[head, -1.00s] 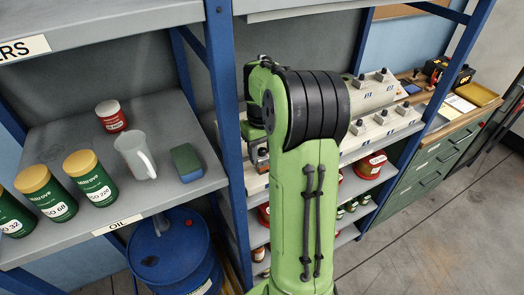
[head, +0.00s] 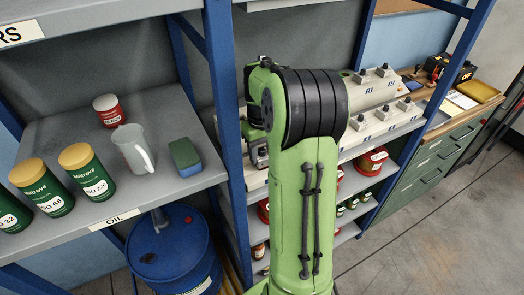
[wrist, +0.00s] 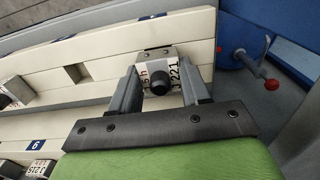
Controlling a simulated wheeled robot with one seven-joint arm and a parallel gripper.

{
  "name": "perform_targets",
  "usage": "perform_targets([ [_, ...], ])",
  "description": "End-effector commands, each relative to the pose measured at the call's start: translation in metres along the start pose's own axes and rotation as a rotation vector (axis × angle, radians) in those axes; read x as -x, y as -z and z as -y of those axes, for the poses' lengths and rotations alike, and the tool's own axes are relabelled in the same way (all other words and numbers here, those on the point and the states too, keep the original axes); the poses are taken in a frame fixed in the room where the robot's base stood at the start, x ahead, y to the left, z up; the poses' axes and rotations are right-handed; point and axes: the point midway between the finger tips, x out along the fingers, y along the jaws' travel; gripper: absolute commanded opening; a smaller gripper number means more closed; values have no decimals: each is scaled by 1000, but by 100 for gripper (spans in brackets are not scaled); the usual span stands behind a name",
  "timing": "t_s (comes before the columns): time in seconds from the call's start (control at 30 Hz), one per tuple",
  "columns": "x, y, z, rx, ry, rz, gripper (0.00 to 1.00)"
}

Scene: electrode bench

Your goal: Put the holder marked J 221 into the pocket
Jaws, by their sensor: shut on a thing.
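My gripper (wrist: 161,82) is shut on a grey block-shaped holder (wrist: 158,57) in the wrist view. The holder has a black knob and white labels, one reading J 221. It is over or against the upper cream step of a rack (wrist: 110,50); I cannot tell whether it is seated in a pocket or held above it. An empty dark pocket (wrist: 75,73) shows to the left on the same step. In the head view, my arm hides the gripper and the holder; part of the rack (head: 372,92) shows to the right.
Another holder (wrist: 17,90) sits at the wrist view's left edge, and a labelled one (wrist: 40,168) at bottom left. A blue object (wrist: 240,40) with a red-knobbed lever stands right of the rack. A blue shelf post (head: 228,130) stands close left of my arm.

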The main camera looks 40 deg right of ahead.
Motion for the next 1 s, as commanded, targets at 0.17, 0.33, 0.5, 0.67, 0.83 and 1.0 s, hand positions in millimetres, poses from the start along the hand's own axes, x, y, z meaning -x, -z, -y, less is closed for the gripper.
perform_targets([
  [0.17,-5,0,0,0,-1,-1,0],
  [0.33,-9,0,0,0,-1,-1,0],
  [0.5,-12,0,0,0,-1,-1,0],
  [0.67,-12,0,0,0,-1,-2,0],
  [0.83,-12,0,0,0,-1,-2,62],
  [1.0,-12,0,0,0,0,-1,76],
])
